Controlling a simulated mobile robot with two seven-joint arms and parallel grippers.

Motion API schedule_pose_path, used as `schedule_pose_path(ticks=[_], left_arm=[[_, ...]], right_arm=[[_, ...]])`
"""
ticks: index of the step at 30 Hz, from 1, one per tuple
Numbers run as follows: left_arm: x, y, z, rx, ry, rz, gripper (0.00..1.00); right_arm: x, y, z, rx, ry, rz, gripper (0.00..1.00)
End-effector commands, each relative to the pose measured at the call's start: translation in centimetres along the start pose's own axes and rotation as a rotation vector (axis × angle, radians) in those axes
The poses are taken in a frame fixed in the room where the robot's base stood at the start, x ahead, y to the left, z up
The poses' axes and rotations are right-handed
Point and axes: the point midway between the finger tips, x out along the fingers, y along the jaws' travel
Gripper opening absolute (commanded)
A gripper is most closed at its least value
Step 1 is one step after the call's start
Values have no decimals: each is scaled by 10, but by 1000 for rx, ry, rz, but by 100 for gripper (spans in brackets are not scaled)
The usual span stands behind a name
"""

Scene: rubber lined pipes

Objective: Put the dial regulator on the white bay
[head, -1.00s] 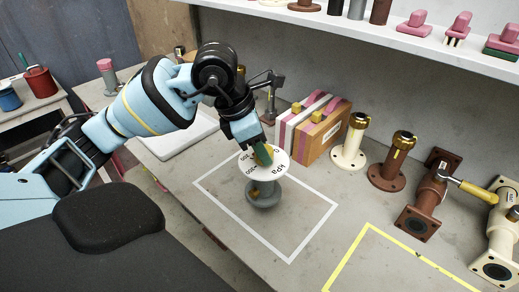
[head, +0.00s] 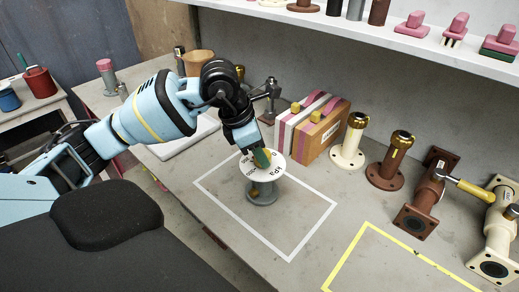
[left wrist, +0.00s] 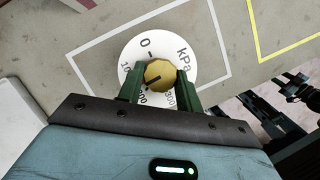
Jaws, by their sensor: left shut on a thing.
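The dial regulator (head: 264,193) has a grey round base and a white dial face marked kPa with a brass knob. The white outline (left wrist: 97,38) also shows there. Whether the base touches the bench is hard to tell. My right gripper is not in view.
Behind the bay stand a striped box (head: 318,131), a cream flanged pipe (head: 350,145) and brown pipes (head: 388,166). A yellow bay outline (head: 367,226) lies to the right. A white slab (head: 185,138) lies at left. The right half of the white bay is empty.

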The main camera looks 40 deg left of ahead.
Motion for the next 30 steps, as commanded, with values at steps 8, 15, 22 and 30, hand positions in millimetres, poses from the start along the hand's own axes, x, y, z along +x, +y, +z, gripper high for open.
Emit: schedule_pose_path(ticks=[8, 15, 22, 30], left_arm=[[0, 1, 1, 1, -5, 3, 0], [3, 0, -1, 0, -1, 1, 49], [3, 0, -1, 0, -1, 1, 57], [-9, 1, 1, 0, -3, 3, 57]], right_arm=[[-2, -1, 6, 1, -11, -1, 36], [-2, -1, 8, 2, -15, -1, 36], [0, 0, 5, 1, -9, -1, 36], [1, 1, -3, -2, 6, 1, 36]])
